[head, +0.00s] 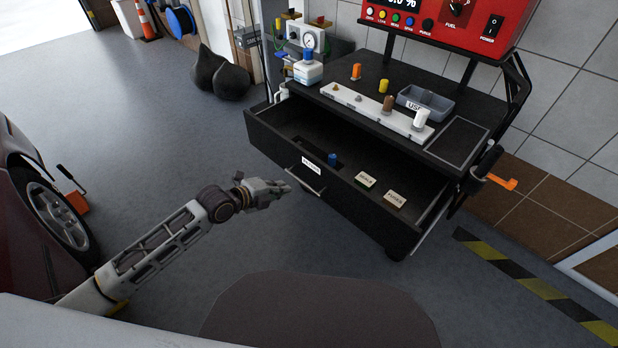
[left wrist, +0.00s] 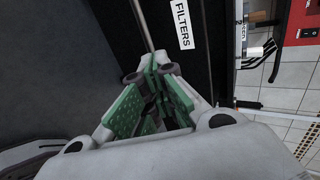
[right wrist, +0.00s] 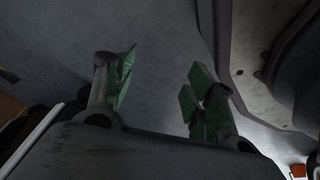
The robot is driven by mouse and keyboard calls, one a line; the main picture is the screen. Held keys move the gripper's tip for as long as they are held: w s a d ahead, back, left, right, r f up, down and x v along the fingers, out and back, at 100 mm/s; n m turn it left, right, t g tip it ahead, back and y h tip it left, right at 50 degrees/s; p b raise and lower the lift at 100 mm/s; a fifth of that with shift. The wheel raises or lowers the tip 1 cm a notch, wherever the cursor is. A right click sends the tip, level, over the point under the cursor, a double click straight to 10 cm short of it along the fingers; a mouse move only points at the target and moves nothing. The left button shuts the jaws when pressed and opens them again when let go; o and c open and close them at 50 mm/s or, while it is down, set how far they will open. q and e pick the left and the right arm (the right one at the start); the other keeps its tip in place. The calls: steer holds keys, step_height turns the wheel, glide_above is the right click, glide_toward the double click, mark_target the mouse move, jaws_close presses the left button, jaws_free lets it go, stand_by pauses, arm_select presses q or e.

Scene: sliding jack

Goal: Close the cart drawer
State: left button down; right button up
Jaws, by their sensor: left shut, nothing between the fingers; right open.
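The black cart drawer (head: 290,145) is pulled out from the cart (head: 378,70) in the head view. Its front carries a white label and a bar handle (head: 308,182). Inside lie a blue-topped item (head: 332,159) and two small labelled boxes (head: 366,180). My left gripper (head: 288,186) is shut and empty, close to the left of the handle; I cannot tell whether it touches. In the left wrist view its fingers (left wrist: 152,92) point at the drawer front, beside the FILTERS label (left wrist: 182,24). My right gripper (right wrist: 160,85) is open and empty above the floor.
The cart top holds a white rail (head: 375,110), a grey tray (head: 425,103) and a blue-capped bottle (head: 308,68). A red machine (head: 440,20) stands above. A car (head: 40,200) is at the left.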

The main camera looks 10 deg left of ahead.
arm_select(q)
steer(key=shift+w, duration=0.1)
steer(key=b, duration=0.1)
glide_toward(315, 176)
steer(key=shift+f, duration=0.95)
steer(key=shift+x, duration=1)
steer(key=shift+w+d+b, duration=0.3)
steer(key=shift+w+d, duration=0.5)
steer(key=shift+w, duration=0.05)
steer(key=shift+w+d, duration=0.4)
steer(key=shift+w, duration=0.2)
arm_select(e)
steer(key=r, duration=0.1)
steer(key=w+a+r, duration=0.2)
steer(key=r, duration=0.1)
steer(key=shift+w, duration=0.2)
arm_select(q)
steer(key=shift+w+d, duration=0.1)
steer(key=shift+d, duration=0.05)
arm_select(e)
steer(key=shift+s+f, duration=0.1)
